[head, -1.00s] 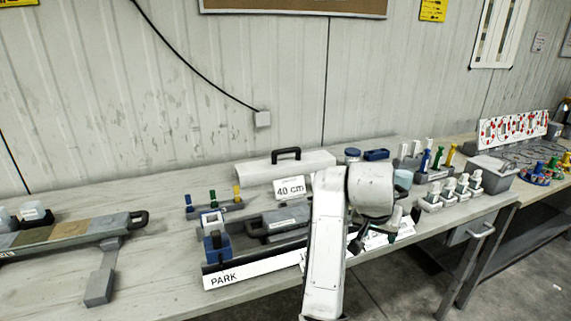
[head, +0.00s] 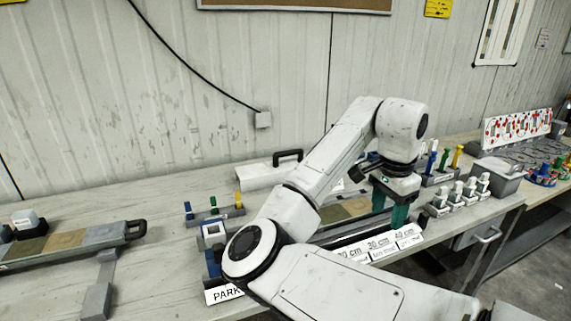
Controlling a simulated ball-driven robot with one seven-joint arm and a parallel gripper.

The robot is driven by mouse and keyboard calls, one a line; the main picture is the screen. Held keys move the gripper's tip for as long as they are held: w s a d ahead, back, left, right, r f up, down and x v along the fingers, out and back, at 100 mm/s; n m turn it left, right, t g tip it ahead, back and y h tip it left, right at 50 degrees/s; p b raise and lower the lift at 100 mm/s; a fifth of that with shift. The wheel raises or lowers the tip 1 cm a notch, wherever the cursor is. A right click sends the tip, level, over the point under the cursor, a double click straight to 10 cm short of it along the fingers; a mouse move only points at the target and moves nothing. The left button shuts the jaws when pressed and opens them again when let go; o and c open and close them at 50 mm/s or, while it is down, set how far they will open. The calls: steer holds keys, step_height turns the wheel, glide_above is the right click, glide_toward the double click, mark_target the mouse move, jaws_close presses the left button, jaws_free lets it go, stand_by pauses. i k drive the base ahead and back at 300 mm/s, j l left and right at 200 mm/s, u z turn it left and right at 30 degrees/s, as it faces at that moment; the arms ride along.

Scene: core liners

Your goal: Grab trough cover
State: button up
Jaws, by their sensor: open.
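A long pale cover with a black handle on top (head: 258,176) lies at the back of the bench, near the wall; it looks like the trough cover. My arm hides its right part. My gripper (head: 389,212), with teal fingers pointing down, is open, to the right of the cover and apart from its handle. Its fingers are over or beside the right end of a trough (head: 345,209) with brown and olive segments. I cannot tell whether they touch anything.
A white label strip (head: 378,246) runs along the front. White-topped holders (head: 462,190) and a grey bin (head: 497,173) stand to the right. A peg rack (head: 214,213) and another long trough (head: 70,242) are left. Bare bench lies between them.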

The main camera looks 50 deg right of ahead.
mark_target(256, 177)
steer(key=i+l, duration=1.45)
steer(key=i, duration=0.1)
